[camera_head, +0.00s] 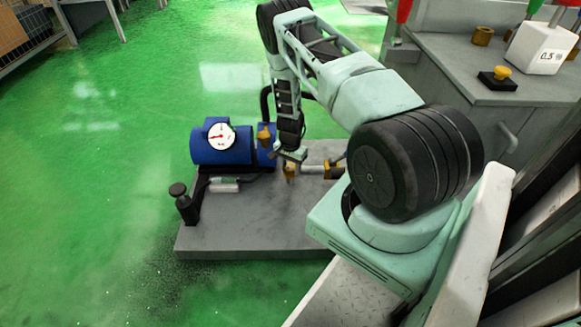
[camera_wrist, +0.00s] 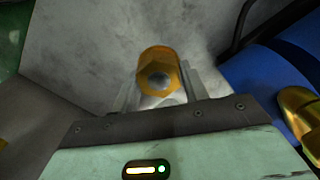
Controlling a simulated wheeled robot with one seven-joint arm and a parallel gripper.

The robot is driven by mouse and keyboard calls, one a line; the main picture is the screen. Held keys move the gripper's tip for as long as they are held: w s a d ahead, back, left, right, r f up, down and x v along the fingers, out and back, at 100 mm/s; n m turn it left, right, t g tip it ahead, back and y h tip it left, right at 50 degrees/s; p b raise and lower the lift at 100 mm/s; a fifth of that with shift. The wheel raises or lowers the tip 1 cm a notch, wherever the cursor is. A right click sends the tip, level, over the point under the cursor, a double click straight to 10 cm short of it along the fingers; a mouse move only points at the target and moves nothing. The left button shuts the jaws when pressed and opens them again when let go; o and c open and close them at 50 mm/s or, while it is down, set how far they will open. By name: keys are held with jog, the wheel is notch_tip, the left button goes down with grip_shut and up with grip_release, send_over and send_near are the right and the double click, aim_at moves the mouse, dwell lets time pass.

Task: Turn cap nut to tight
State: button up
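A brass-coloured cap nut (camera_wrist: 159,70) with a grey round centre shows in the wrist view, between the two finger ends of my gripper (camera_wrist: 160,88). The fingers are apart, one on each side of it. Contact with the nut cannot be made out. In the head view my gripper (camera_head: 290,156) points down just above a small brass fitting (camera_head: 290,172), which appears to be this nut. It stands on the grey base plate (camera_head: 250,237).
A blue cylinder (camera_head: 235,146) with a white dial gauge (camera_head: 219,136) stands left of my gripper. A dark knobbed post (camera_head: 183,203) is at the plate's left. A brass-fitted pipe (camera_head: 325,171) lies to the right. A grey cabinet (camera_head: 450,75) stands at the upper right. Green floor is clear at left.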

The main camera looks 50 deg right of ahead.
aim_at(290, 166)
jog(key=shift+o, duration=1.2)
notch_tip(290, 166, up, 17)
jog(key=p, duration=0.5)
jog(key=shift+r, duration=0.2)
